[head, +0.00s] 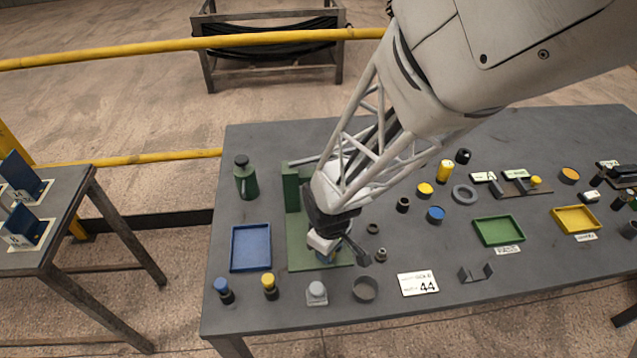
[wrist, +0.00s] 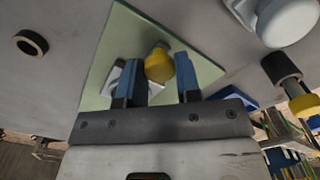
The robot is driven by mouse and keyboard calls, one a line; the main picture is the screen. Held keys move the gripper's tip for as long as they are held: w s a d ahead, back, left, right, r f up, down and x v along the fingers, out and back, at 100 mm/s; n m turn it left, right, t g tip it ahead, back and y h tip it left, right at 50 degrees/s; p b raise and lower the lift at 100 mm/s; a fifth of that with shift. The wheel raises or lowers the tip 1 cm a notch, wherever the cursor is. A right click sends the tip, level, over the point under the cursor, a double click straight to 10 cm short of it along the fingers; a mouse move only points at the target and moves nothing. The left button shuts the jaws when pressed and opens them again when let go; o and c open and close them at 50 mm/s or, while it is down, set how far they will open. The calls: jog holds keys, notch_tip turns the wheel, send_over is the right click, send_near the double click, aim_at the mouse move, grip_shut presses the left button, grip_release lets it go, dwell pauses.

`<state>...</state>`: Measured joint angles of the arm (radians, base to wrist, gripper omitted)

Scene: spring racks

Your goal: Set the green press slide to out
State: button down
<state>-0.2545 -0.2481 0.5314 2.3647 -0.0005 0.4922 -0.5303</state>
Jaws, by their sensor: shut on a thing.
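The green press has an upright green block (head: 291,188) and a flat green base plate (head: 298,258) on the left part of the table in the head view. The plate also shows in the wrist view (wrist: 122,45). My gripper (head: 328,257) is low over the plate's front part and hides much of the press. In the wrist view, the blue fingers of my gripper (wrist: 158,78) are shut on a yellow knob (wrist: 158,66) with a metal end. A pale block (wrist: 120,77) shows behind the left finger. The slide's travel is hidden in the head view.
A blue tray (head: 251,247) and a green bottle (head: 245,178) stand left of the press. A yellow-topped peg (head: 269,286), a grey knob (head: 316,293) and a dark ring (head: 365,289) stand along the front. Green (head: 499,231) and yellow (head: 576,219) trays lie right.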

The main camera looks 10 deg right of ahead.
jog(key=shift+s, duration=0.3)
jog(key=c, duration=0.8)
grip_release()
jog(key=shift+w+r, duration=0.1)
jog(key=shift+r, duration=3.75)
jog(key=s+d+r+m+t, duration=0.1)
jog(key=s+d+r+m, duration=0.2)
jog(key=r, duration=0.3)
jog(key=s+d+r+m, duration=0.2)
jog(key=d+r+m, duration=0.1)
jog(key=r, duration=0.4)
jog(key=s+d+r+m+t, duration=0.1)
jog(key=s+d+r+m, duration=0.2)
jog(key=r, duration=0.4)
jog(key=shift+s+d+r+t, duration=0.2)
jog(key=shift+s+d+t, duration=0.1)
jog(key=shift+d, duration=0.4)
